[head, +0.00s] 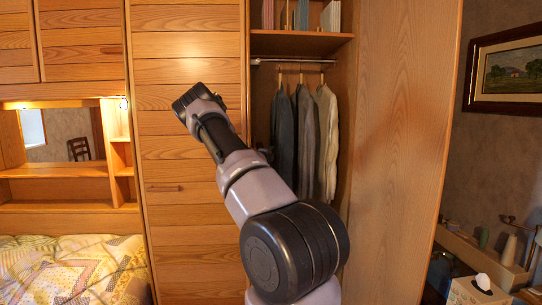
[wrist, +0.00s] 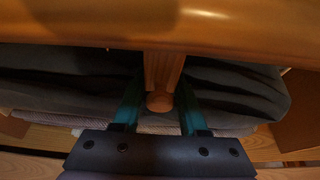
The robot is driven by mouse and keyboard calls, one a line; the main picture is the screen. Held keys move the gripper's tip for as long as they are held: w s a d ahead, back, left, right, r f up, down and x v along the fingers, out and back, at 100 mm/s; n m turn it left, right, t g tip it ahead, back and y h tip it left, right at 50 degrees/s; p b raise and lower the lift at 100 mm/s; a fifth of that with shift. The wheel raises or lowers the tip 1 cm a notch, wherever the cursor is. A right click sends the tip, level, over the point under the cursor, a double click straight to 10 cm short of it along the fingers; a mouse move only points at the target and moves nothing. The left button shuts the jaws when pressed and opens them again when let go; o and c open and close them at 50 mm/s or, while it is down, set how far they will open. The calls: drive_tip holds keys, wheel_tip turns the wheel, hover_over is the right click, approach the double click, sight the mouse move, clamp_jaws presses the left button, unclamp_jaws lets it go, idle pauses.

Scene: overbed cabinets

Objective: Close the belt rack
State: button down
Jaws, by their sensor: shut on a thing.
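In the wrist view, a wooden peg with a round end (wrist: 160,101) stands between the two teal fingers of my gripper (wrist: 158,92). The gripper is shut on the peg. The peg meets a broad, glossy wooden piece (wrist: 110,30) across the top of the view. It seems to be part of the belt rack, but I cannot make out the whole rack.
The open wardrobe has jackets (head: 304,135) on a rail (head: 300,61) and a shelf (head: 290,43) of books above. A tall wooden panel (head: 403,130) bounds it on the right, a slatted door (head: 185,55) on the left. A bed (head: 72,268) lies at lower left.

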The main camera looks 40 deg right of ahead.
drive_tip(key=c, duration=0.9)
unclamp_jaws()
drive_tip(key=shift+w+r, duration=0.1)
drive_tip(key=shift+w, duration=0.05)
drive_tip(key=shift+o, duration=1.3)
drive_tip(key=shift+w+d, duration=0.1)
drive_tip(key=v, duration=1.1)
